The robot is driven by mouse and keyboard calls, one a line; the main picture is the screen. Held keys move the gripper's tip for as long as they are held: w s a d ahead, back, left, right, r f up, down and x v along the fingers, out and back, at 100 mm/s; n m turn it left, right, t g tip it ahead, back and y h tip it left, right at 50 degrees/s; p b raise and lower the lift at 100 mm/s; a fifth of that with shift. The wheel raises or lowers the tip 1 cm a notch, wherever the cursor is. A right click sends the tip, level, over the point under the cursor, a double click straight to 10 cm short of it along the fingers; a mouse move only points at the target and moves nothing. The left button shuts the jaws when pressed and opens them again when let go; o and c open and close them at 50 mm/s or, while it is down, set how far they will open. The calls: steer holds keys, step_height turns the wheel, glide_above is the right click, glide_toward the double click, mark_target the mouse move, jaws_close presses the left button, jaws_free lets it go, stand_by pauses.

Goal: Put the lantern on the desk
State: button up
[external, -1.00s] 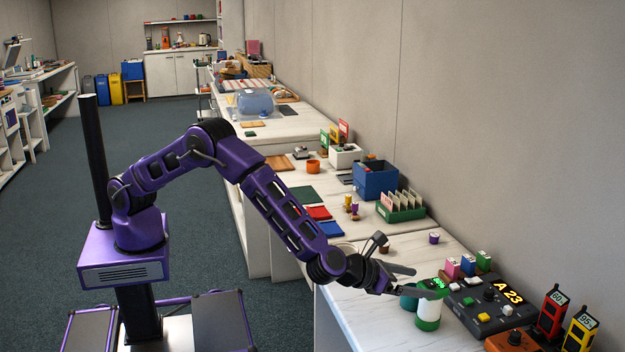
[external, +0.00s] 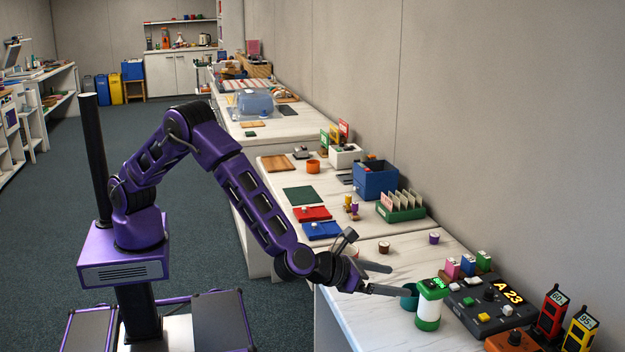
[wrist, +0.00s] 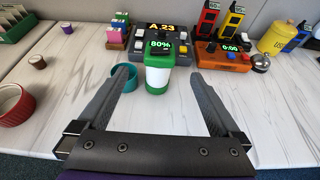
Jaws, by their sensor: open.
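The lantern (external: 430,305) is a white cylinder with a green top and base and a lit green "80%" display. It stands upright on the white desk (external: 372,318). In the wrist view the lantern (wrist: 158,70) is ahead of and between my gripper's two open fingers (wrist: 160,90), apart from them. In the external view my gripper (external: 398,280) is to the left of the lantern, open and empty.
A teal bowl (wrist: 125,75) is close by the left finger. A dark console reading "A 23" (wrist: 165,30) is behind the lantern. An orange device (wrist: 225,55) is to the right. A red ribbed pot (wrist: 12,103) is at the left. The desk front is clear.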

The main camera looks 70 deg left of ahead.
mark_target(422, 293)
steer(key=s+f+t, duration=0.1)
steer(key=s+f, duration=0.1)
steer(key=s, duration=0.3)
steer(key=x, duration=1.1)
steer(key=shift+w+r, duration=0.1)
steer(key=shift+w, duration=0.3)
steer(key=shift+r+x, duration=0.2)
steer(key=shift+x, duration=2.55)
steer(key=shift+c, duration=0.3)
